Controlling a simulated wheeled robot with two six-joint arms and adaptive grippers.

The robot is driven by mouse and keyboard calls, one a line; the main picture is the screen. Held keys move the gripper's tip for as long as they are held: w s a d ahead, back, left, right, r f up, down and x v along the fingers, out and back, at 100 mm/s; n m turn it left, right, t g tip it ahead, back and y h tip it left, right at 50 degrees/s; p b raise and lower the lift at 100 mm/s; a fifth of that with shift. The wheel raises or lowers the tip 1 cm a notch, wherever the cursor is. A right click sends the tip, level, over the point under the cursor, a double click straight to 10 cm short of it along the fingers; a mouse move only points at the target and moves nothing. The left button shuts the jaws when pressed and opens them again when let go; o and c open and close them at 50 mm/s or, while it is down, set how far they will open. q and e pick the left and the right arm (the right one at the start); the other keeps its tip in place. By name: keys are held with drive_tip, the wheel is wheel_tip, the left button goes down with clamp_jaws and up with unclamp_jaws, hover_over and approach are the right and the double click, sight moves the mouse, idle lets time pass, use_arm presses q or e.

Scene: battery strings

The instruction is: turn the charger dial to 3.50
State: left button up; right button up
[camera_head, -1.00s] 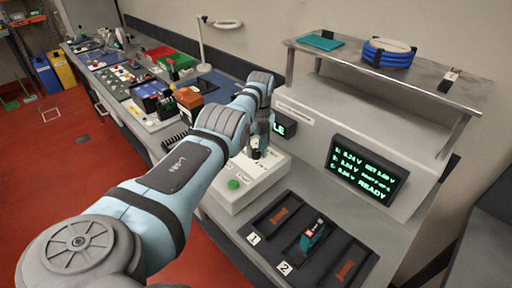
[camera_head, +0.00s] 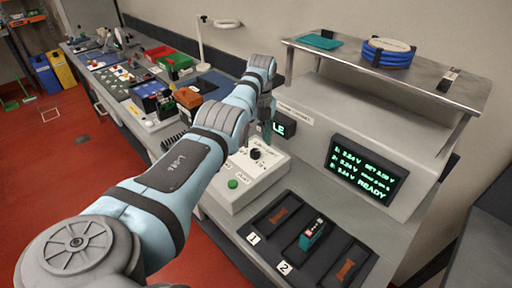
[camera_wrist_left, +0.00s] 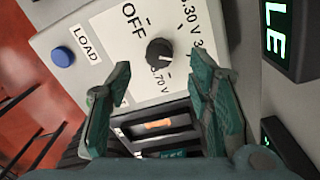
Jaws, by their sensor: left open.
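The charger dial (camera_head: 256,154) is a black knob on the white sloped charger panel (camera_head: 272,169). In the left wrist view, the dial (camera_wrist_left: 159,52) shows among the printed marks OFF, 3.30 V and 3.70 V; its exact pointer setting is too small to read for sure. My left gripper (camera_head: 268,127) is up behind the dial in the head view, apart from it. In the wrist view its two teal fingers (camera_wrist_left: 161,72) are spread and empty, with the dial beyond their tips. My right gripper is not in view.
A green button (camera_head: 233,184) sits on the panel, and a blue LOAD button (camera_wrist_left: 62,56) shows in the wrist view. A screen (camera_head: 364,170) reads READY; its set value is blurred. Numbered bays (camera_head: 283,240) hold a teal battery (camera_head: 312,234). A metal shelf (camera_head: 400,75) stands above.

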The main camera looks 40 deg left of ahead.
sight(258, 151)
use_arm(q)
wheel_tip(258, 151, up, 8)
drive_tip(key=shift+w+d+f, duration=0.15)
drive_tip(key=shift+d+f, duration=0.05)
drive_tip(key=shift+f, duration=0.1)
idle(0.3)
